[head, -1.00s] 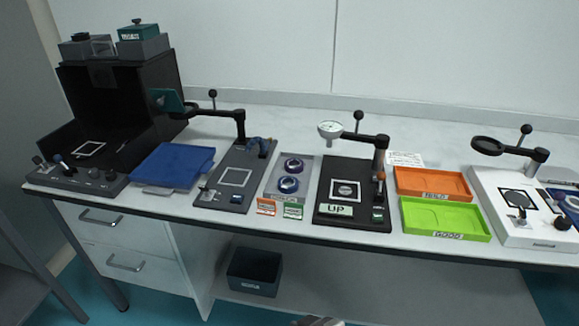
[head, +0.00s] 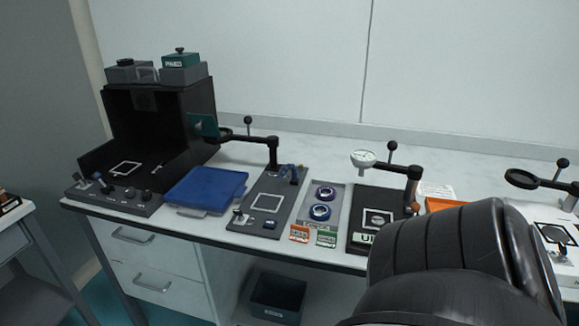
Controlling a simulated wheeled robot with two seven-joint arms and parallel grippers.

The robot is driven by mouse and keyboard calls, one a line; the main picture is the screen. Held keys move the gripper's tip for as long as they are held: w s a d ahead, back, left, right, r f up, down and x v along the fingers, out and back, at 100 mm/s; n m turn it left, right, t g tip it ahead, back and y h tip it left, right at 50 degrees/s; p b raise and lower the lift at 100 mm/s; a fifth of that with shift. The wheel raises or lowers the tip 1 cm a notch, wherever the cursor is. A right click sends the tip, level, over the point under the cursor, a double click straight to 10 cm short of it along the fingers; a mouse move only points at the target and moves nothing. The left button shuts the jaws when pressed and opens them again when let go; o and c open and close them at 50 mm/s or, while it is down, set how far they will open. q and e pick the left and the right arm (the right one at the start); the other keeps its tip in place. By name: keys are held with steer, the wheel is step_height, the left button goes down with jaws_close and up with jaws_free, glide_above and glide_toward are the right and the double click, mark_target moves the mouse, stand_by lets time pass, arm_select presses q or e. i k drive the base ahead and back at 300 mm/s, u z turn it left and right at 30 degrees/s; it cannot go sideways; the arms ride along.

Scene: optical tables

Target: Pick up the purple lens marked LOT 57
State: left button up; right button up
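Two round lenses with blue-purple rims lie in a narrow grey tray (head: 335,216) on the bench. The upper lens (head: 325,193) is farther from me and the lower lens (head: 320,211) is nearer. Their lot markings are too small to read, so I cannot tell which is LOT 57. Neither gripper shows in the head view. A large black link of my own arm fills the lower right, well to the right of the tray and apart from the lenses in the picture.
An orange card (head: 299,235) and a green card (head: 326,238) stand before the lens tray. A grey fixture (head: 247,221) is left of it, a black fixture (head: 359,215) right. A blue tray (head: 206,187) and black box (head: 163,124) stand farther left. My arm hides the green tray.

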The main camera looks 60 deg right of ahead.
mark_target(326, 194)
steer(key=i, duration=1.8)
steer(key=z, duration=1.95)
